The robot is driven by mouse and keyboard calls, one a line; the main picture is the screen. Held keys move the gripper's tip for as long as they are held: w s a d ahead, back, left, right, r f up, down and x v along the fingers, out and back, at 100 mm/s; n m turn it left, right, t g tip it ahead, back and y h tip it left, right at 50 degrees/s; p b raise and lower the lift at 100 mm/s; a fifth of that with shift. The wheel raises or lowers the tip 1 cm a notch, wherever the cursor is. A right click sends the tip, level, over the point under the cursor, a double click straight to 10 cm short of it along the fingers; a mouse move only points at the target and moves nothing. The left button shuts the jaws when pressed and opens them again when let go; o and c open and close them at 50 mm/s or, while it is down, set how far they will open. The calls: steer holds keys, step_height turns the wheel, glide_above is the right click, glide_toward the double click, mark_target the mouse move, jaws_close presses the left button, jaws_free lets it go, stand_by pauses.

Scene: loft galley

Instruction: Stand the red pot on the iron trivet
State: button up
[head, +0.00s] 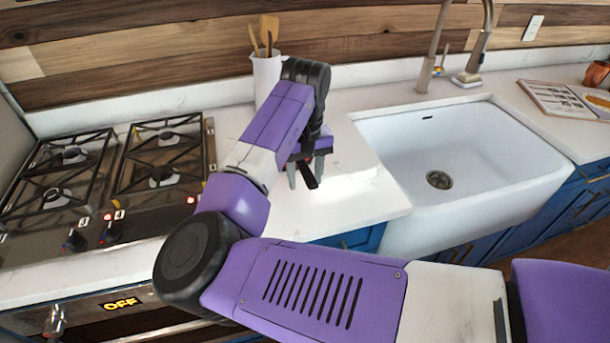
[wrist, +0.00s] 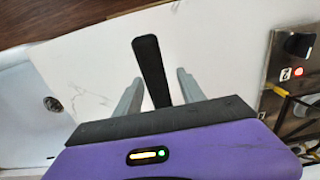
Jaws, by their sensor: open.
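My gripper (head: 306,183) is open, pointing down over the white counter between the stove and the sink. A black handle (head: 308,172) shows between its fingers in the head view. In the wrist view the flat black handle (wrist: 150,68) lies between the two open grey fingers (wrist: 160,75), with gaps on both sides. What the handle belongs to is hidden behind my gripper. I see no red pot body and cannot tell whether the handle is the pot's. No iron trivet can be made out in either view.
The gas stove (head: 112,180) is at left, the white sink (head: 450,150) at right. A white utensil crock (head: 266,78) stands behind my arm. An open book (head: 556,98) and a reddish-brown object (head: 597,73) are at far right. Clear counter (head: 355,190) lies beside my gripper.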

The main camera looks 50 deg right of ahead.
steer(key=shift+r+b, duration=0.4)
steer(key=shift+r, duration=3.6)
